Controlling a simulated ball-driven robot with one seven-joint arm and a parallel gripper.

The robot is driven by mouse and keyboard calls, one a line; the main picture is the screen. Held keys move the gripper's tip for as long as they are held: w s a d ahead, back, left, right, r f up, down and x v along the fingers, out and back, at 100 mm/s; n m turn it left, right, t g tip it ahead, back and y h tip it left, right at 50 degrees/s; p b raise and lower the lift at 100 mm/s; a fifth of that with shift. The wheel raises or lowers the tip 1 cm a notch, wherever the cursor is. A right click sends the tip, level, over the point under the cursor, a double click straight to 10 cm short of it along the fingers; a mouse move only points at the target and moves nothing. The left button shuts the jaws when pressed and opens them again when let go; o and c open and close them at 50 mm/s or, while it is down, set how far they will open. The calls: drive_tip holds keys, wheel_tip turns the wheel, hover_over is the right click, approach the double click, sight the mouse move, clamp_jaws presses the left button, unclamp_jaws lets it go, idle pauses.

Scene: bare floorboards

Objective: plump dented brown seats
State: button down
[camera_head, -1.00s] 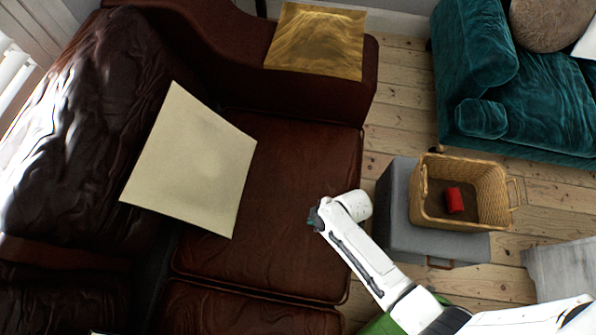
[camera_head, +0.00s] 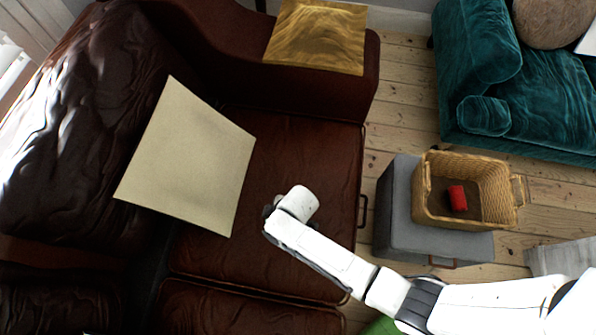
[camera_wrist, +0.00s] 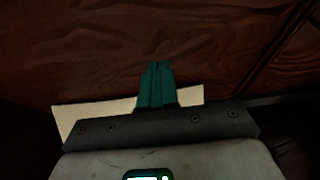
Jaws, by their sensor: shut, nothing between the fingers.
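The brown leather sofa's middle seat cushion (camera_head: 318,150) lies under my arm. Its surface looks broad and smooth, and I cannot make out a clear dent. A second brown seat cushion (camera_head: 235,312) shows at the bottom of the head view. My gripper (camera_head: 268,218) is over the middle seat, just right of a cream cushion's lower corner; its fingers are hard to see there. In the wrist view my gripper (camera_wrist: 156,68) shows its teal fingers together and empty, with brown leather (camera_wrist: 150,35) beyond; I cannot tell whether they touch it.
The cream cushion (camera_head: 190,155) leans across the backrest and seat. A gold cushion (camera_head: 318,38) lies on the far armrest. A wicker basket (camera_head: 497,185) holding a red object (camera_head: 457,198) stands on a grey ottoman (camera_head: 395,215). A teal sofa (camera_head: 540,95) stands beyond bare floorboards.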

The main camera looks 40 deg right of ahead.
drive_tip(key=shift+f, duration=0.1)
drive_tip(key=shift+f+b, duration=1.1)
drive_tip(key=shift+f, duration=0.15)
drive_tip(key=shift+r+p, duration=1.35)
wheel_tip(320, 180, up, 6)
drive_tip(key=p, duration=0.5)
drive_tip(key=shift+p, duration=0.35)
